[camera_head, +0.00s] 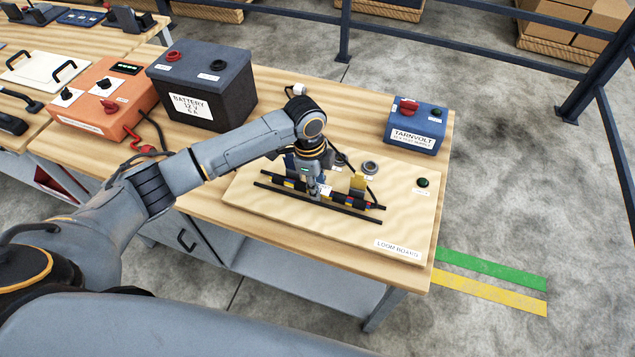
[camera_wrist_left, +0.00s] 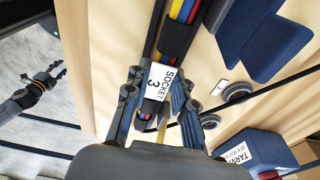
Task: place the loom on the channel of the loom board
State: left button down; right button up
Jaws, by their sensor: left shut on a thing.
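The loom board (camera_head: 270,220) is a pale wooden panel on the bench, with two parallel black rails forming its channel (camera_head: 330,207). The loom (camera_head: 345,199) is a dark bundle with red, yellow and blue wires, lined up along the rails. Whether it rests between them or is held just above is hard to tell. My left gripper (camera_head: 315,188) is over the channel, shut on the loom around its middle. In the left wrist view the loom's white "SOCKET 3" label (camera_wrist_left: 158,82) shows between the fingers. My right gripper (camera_wrist_left: 42,88) shows there at the left, empty, fingers apart, over the floor.
A blue Tarnvolt box (camera_head: 415,128) stands at the bench's back right. A black battery (camera_head: 205,90) and orange unit (camera_head: 105,95) stand to the left. Blue and yellow uprights, a grey ring (camera_head: 370,167) and a green button (camera_head: 422,183) sit behind the channel.

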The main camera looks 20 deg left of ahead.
pick_arm(q)
jog(key=shift+f, duration=0.25)
jog(key=shift+f, duration=0.15)
jog(key=shift+f, duration=0.15)
jog(key=c, duration=1.1)
grip_release()
jog(key=shift+s, duration=0.1)
